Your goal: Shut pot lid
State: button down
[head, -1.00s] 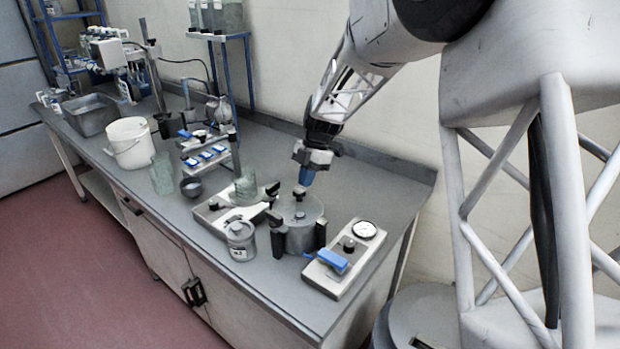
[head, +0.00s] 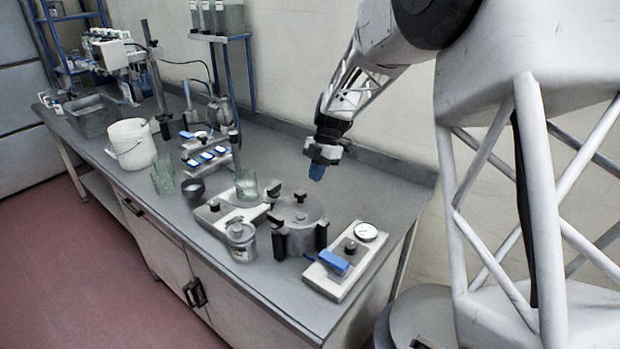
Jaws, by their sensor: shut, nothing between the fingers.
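The grey metal pot (head: 300,243) stands near the front right of the bench, with black side handles. My gripper (head: 317,173) has blue fingertips, points down and is shut and empty. It is above and behind the pot, slightly right, and apart from the lid.
A device with a dial (head: 366,232) and blue handle stands right of the pot. A lidded grey jar (head: 240,240) and a flat device (head: 215,212) with a glass beaker (head: 246,186) are left.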

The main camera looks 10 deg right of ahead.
jog(key=v, duration=0.9)
jog(key=shift+w+r, duration=0.2)
jog(key=shift+r, duration=0.25)
jog(key=shift+a, duration=0.1)
jog(key=s+d+r+m+t+h, duration=0.1)
jog(key=s+r+m, duration=0.35)
jog(key=s, duration=0.75)
jog(key=s+d+r+m+t+h, duration=0.1)
jog(key=s+r+m+t, duration=0.1)
jog(key=s+m, duration=0.75)
jog(key=s+d+f+m+t, duration=0.1)
jog(key=s+m, duration=0.5)
jog(key=s, duration=0.6)
jog(key=s+d+f+m+t+h, duration=0.1)
jog(key=s+f+m, duration=0.2)
jog(key=s, duration=0.9)
jog(key=m, duration=0.3)
jog(key=shift+s+f+h, duration=0.2)
jog(key=shift+f+h, duration=0.1)
jog(key=shift+f, duration=0.05)
